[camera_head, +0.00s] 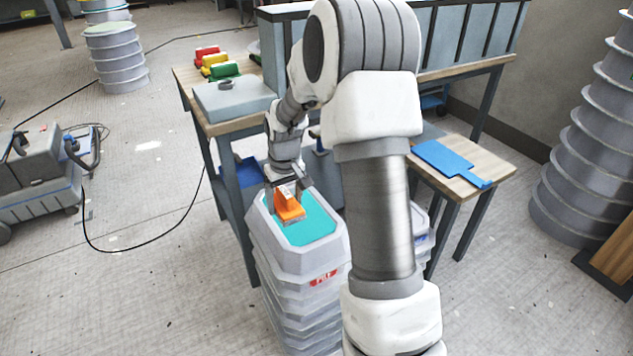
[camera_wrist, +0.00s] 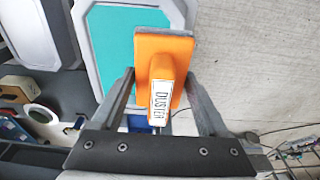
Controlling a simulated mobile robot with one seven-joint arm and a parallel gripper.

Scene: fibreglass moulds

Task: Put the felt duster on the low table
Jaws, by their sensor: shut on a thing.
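The felt duster (camera_head: 290,208) has an orange body and a grey pad; its handle reads "DUSTER" in the wrist view (camera_wrist: 165,60). My gripper (camera_head: 286,184) is shut on the handle, with one finger on each side. In the head view the duster appears over the teal top of a stack of grey moulds (camera_head: 262,222); I cannot tell whether the pad touches it. The low table (camera_head: 490,166), with a wooden top and grey legs, stands to the right, beyond my arm. A blue paddle-shaped board (camera_head: 445,160) lies on it. My arm hides the table's left part.
A taller workbench (camera_head: 190,84) behind carries a grey block (camera_head: 233,98) and red, yellow and green items (camera_head: 216,64). A ribbed grey column (camera_head: 585,170) stands right of the low table. A machine (camera_head: 40,175) and its cable are on the floor at left.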

